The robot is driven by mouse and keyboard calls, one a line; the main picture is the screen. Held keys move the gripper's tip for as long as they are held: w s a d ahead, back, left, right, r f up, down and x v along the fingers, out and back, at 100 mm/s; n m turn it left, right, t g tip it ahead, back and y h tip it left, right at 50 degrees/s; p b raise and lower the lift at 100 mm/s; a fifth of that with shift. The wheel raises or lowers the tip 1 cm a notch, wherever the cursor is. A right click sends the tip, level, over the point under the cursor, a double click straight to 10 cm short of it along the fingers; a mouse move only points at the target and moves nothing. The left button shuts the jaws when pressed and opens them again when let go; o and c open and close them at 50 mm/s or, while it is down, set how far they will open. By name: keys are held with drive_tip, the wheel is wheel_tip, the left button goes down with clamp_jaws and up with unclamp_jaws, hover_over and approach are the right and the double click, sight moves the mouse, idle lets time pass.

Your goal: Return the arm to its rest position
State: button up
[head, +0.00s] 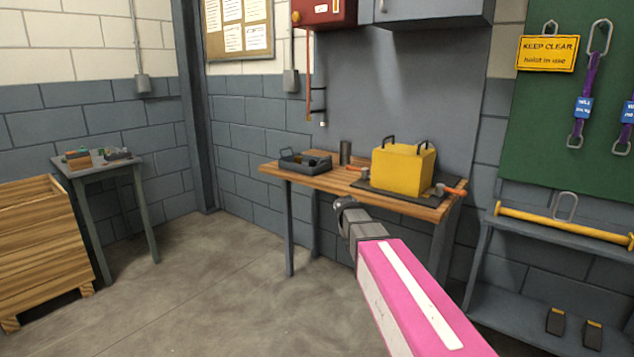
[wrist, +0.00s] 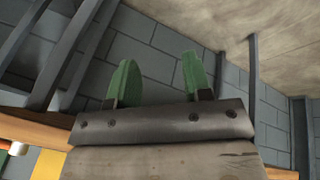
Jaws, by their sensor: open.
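My pink arm reaches from the lower right of the head view toward the workbench (head: 290,175). My gripper (head: 343,203) is at its far end, in front of the bench's front edge in the picture. In the wrist view the two green fingers of my gripper (wrist: 158,75) stand apart with nothing between them. A yellow casing (head: 402,170) with two dark handles on top sits closed-looking on a dark mat (head: 375,188) on the bench. I cannot tell the exact gap between gripper and bench.
A dark tray (head: 305,163) and a grey cylinder (head: 345,152) stand on the bench's left. An orange-handled tool (head: 452,190) lies at its right. A small side table (head: 65,165), a wooden crate (head: 40,240) and a shelf (head: 560,240) stand around. The floor (head: 220,285) between is clear.

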drive_tip(key=s+d+f+g+y, duration=0.1)
drive_tip(key=s+d+f, duration=0.1)
drive_tip(key=s+f, duration=0.4)
drive_tip(key=s+d+f+g+y, duration=0.2)
drive_tip(key=s+f, duration=0.5)
drive_tip(key=s, duration=0.9)
drive_tip(key=shift+f+y, duration=0.15)
drive_tip(key=shift+y, duration=0.15)
